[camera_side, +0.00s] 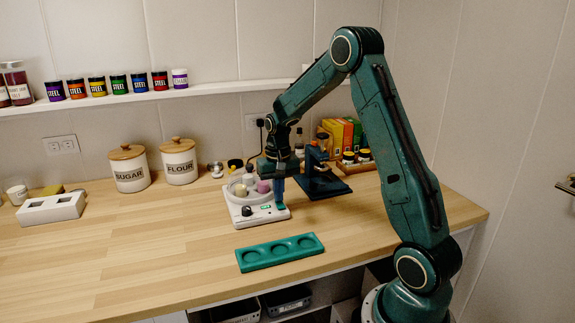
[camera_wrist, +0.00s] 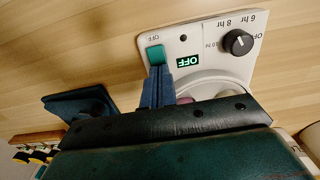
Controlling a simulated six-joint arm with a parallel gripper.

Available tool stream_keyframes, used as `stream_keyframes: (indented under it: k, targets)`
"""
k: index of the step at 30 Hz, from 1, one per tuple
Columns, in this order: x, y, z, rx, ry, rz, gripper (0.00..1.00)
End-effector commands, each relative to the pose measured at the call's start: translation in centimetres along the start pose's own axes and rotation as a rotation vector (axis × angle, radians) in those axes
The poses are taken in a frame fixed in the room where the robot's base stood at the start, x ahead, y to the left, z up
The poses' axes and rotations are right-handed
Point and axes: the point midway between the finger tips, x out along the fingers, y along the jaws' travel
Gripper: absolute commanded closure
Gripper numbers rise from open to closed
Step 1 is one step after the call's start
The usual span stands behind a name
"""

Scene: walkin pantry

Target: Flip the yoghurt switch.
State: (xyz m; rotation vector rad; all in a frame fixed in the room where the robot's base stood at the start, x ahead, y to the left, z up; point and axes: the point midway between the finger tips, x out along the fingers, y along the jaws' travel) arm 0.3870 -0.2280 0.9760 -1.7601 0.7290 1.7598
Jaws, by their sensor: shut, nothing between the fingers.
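The yoghurt maker (camera_side: 240,217) is a white appliance on the wooden counter, with jars under a clear cover. In the wrist view its white panel (camera_wrist: 205,40) carries a black dial (camera_wrist: 238,42) marked in hours, a green display (camera_wrist: 188,62) reading OFF, and a green rocker switch (camera_wrist: 156,55) with OFF printed beside it. My gripper (camera_side: 279,204) is over the right front part of the appliance, pointing down. Its blue fingers (camera_wrist: 157,75) are shut and empty, with the tips right by the switch. I cannot tell whether they touch it. The fingers hide part of the switch's near end.
A teal tray with round hollows (camera_side: 278,252) lies in front of the appliance. A dark blue device (camera_side: 318,180) stands close on the right, with a spice rack (camera_side: 355,164) beyond. Sugar (camera_side: 129,170) and flour (camera_side: 180,163) canisters stand at the back left. The left counter is mostly clear.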

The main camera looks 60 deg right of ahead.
Motion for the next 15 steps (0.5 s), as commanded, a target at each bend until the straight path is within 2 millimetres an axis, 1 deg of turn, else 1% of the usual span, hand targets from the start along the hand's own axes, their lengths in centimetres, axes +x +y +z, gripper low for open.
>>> stream_keyframes:
  k: [15]
  targets:
    - [0.6, 0.01, 0.06, 0.0, -0.002, 0.0, 1.0]
